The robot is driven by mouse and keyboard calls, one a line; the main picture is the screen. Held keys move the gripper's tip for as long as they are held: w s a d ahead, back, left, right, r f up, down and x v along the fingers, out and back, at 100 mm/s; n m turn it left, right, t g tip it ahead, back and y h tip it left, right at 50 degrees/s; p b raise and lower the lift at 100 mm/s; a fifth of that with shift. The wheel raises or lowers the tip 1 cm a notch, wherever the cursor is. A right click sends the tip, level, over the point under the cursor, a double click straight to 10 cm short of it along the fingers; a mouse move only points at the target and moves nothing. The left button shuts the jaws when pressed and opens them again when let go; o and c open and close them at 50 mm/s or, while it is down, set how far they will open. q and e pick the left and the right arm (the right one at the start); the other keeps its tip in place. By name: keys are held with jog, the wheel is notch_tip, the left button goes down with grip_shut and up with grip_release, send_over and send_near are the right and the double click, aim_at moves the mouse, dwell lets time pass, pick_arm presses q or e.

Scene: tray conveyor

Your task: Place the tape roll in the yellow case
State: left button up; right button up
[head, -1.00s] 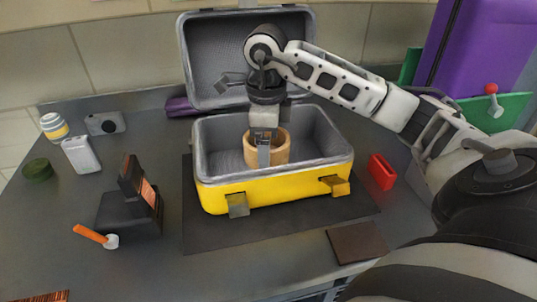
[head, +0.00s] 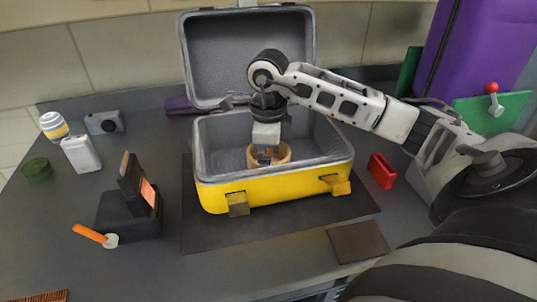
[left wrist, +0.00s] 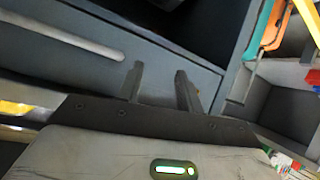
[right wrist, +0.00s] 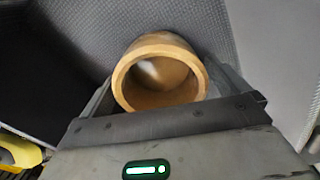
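The tape roll (head: 283,154) is a tan ring inside the yellow case (head: 270,193), low in its grey-lined interior. The case is open, with its lid (head: 250,60) raised at the back. My right gripper (head: 265,157) reaches down into the case and is shut on the tape roll. In the right wrist view the tape roll (right wrist: 160,75) sits between the two fingers, with its opening facing the camera. Whether it touches the case floor is hard to tell. My left gripper (left wrist: 160,85) is open and empty in the left wrist view, outside the head view.
A black device (head: 132,205) and an orange-handled tool (head: 92,234) lie left of the case. A camera (head: 104,122), a white container (head: 81,155) and a green tin (head: 38,169) stand farther left. A red block (head: 382,171) lies to the right, near a brown square (head: 357,243).

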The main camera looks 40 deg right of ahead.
notch_tip(320, 180, up, 12)
jog(key=p, duration=0.2)
jog(key=shift+r, duration=0.15)
dwell(0.6)
